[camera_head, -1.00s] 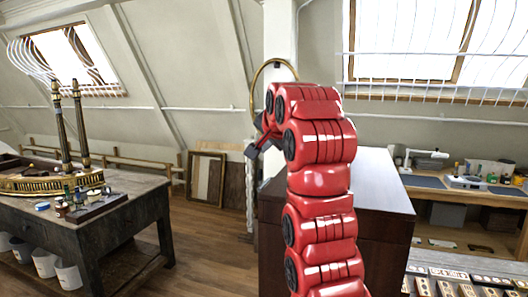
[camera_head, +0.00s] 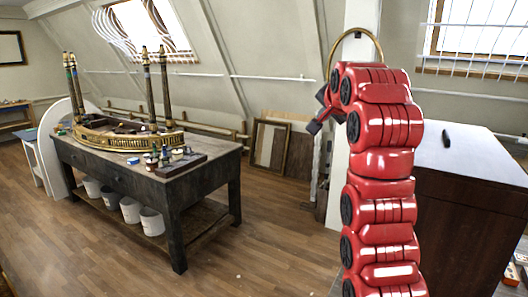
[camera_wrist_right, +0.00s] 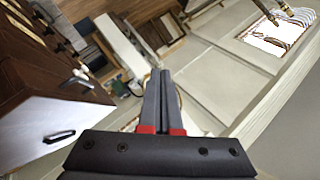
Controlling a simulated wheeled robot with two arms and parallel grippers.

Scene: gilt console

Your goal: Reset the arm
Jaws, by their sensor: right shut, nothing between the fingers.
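My right arm, red and segmented, rises through the right half of the head view. Its dark gripper (camera_head: 318,112) points left and away, partly hidden by the arm's upper links. In the right wrist view the two dark fingers (camera_wrist_right: 160,78) are together with nothing between them, red blocks at their bases. The gripper is raised in free air and touches nothing that I can see. My left gripper is not in view.
A dark wooden workbench (camera_head: 211,180) with a gilt console piece (camera_head: 110,135) stands to the left. A cabinet with a white top (camera_head: 470,160) stands right behind my arm, a small black object (camera_head: 446,137) on it. A brass hoop (camera_head: 377,45) hangs at the post. Open floor lies between.

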